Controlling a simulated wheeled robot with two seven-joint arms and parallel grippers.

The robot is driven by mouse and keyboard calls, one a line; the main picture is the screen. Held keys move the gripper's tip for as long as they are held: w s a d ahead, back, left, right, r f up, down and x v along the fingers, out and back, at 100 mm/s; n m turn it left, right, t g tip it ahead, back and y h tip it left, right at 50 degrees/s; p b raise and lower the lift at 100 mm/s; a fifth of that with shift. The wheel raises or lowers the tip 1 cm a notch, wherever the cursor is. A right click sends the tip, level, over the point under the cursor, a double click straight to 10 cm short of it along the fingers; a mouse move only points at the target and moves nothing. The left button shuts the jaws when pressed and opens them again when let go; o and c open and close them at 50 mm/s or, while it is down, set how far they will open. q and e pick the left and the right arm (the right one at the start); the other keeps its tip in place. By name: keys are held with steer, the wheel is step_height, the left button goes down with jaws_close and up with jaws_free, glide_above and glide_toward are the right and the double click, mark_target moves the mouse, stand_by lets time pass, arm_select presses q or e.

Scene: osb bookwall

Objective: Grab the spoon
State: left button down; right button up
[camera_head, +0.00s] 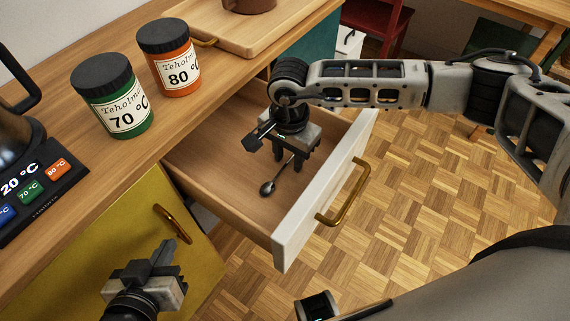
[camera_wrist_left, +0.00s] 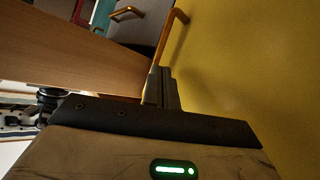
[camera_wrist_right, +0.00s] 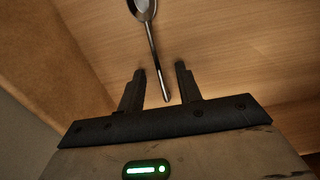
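My right gripper (camera_head: 292,166) is inside the drawer above the handle, fingers pointing down. In the right wrist view the spoon (camera_wrist_right: 153,45) has its handle end between the two spread fingers of the right gripper (camera_wrist_right: 159,80), apparently touching neither. My left gripper (camera_head: 167,250) is in front of the yellow cabinet door; in the left wrist view the left gripper (camera_wrist_left: 161,88) has its fingers together with nothing visible between them.
The drawer (camera_head: 222,195) has a white front with a brass handle (camera_head: 343,195). Green (camera_head: 112,98) and orange (camera_head: 169,60) jars stand on the wooden counter (camera_head: 60,95). The yellow door (camera_head: 150,225) has a brass handle near my left gripper. Parquet floor right of the drawer is open.

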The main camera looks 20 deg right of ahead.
jaws_close()
steer(key=shift+r, duration=0.1)
